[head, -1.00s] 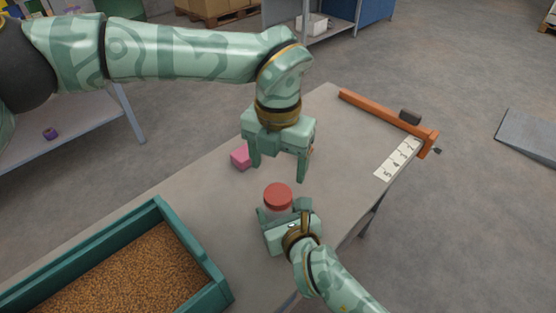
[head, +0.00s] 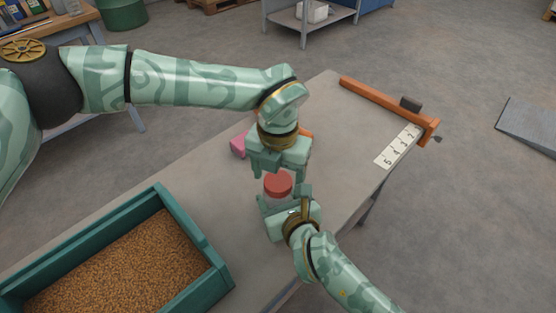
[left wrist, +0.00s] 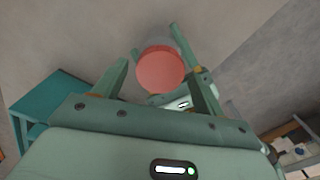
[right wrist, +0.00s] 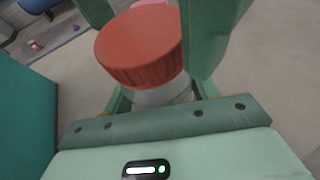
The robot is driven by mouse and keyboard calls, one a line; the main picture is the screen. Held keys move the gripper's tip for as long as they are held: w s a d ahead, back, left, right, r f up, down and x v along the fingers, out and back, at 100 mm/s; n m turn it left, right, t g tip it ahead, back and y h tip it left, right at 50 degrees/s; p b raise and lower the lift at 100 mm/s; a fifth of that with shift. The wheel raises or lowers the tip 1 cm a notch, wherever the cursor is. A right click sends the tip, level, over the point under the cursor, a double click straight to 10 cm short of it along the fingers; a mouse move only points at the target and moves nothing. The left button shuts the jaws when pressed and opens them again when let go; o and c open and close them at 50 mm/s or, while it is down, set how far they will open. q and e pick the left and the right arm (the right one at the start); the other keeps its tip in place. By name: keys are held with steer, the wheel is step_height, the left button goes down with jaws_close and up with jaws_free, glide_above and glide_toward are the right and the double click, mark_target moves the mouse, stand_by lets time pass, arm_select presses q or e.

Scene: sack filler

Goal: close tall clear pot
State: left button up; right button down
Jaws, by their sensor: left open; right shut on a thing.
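The tall clear pot (right wrist: 165,96) stands on the table with a red lid (head: 277,184) on its top. Whether the lid is seated tight I cannot tell. My right gripper (head: 280,203) is shut on the pot's body below the lid. My left gripper (head: 280,172) is open, pointing down just above and behind the lid. In the left wrist view the red lid (left wrist: 160,70) shows between the open fingers, beyond their tips or near them. In the right wrist view the lid (right wrist: 140,45) is large, and the left gripper's fingers reach around it.
A teal bin of brown grain (head: 190,225) stands on the table at the left. A pink block (head: 238,146) lies behind my left gripper. An orange bar (head: 385,105) and a numbered strip (head: 398,146) lie at the right end. The table's middle right is clear.

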arm_select(q)
steer(key=shift+f, duration=0.35)
steer(key=c, duration=1)
steer(key=m, duration=0.5)
steer(key=o, duration=1.2)
steer(key=shift+c, duration=0.2)
steer(key=shift+r, duration=0.1)
step_height(320, 180, up, 12)
steer(key=shift+w, duration=0.1)
